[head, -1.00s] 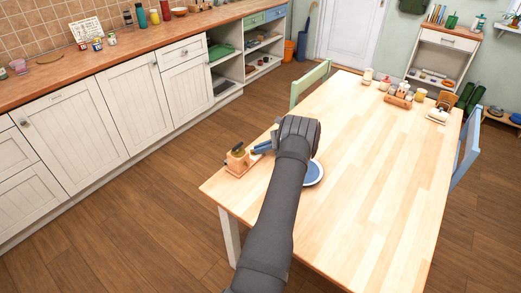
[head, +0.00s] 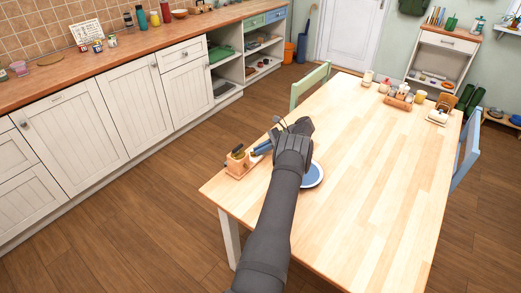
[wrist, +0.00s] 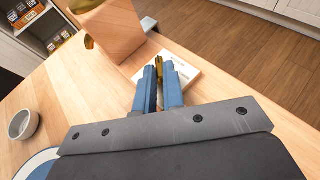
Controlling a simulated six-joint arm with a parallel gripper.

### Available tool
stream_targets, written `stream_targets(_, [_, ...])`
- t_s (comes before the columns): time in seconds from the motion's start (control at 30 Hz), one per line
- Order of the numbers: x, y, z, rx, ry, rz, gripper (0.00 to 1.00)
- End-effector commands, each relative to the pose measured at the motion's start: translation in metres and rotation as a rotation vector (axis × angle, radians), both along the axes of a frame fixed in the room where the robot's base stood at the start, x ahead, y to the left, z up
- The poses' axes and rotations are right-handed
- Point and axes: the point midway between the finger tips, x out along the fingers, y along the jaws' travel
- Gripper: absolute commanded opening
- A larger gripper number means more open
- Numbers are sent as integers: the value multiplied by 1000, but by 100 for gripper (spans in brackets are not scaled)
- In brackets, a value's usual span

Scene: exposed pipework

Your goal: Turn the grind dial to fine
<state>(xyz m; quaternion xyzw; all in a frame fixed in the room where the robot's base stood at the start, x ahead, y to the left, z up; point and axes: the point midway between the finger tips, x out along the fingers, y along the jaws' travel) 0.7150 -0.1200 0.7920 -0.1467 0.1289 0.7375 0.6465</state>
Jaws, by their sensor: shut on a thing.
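The grinder is a copper-orange block with dark and brass-coloured parts (head: 237,158), on the near left corner of the wooden table. Its orange body also shows at the top of the wrist view (wrist: 112,32). My gripper (head: 258,149) reaches it from the right with its blue fingers. In the wrist view my gripper (wrist: 160,66) is shut on a small brass-coloured piece, which looks like the grind dial (wrist: 159,62). The fingers hide most of it, so its setting cannot be read. A white printed plate (wrist: 185,76) lies just behind the fingertips.
A blue-and-white plate (head: 313,174) lies beside my forearm. A small white cup (wrist: 23,124) shows in the wrist view. Jars and wooden holders (head: 400,97) stand at the table's far end. The table's middle is clear.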

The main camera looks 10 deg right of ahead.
Motion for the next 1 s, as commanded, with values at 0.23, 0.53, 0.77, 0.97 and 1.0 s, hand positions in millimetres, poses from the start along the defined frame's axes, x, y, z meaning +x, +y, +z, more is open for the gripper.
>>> stream_targets(0.23, [0, 1, 1, 2, 0, 1, 31])
stream_targets(0.53, [0, 0, 2, 1, -1, 0, 31])
stream_targets(0.77, [0, 0, 29, 0, -2, 1, 31])
stream_targets(0.97, [-19, -23, 60, 1, 0, -2, 31])
stream_targets(1.0, [-24, -30, 65, 1, 0, -3, 31])
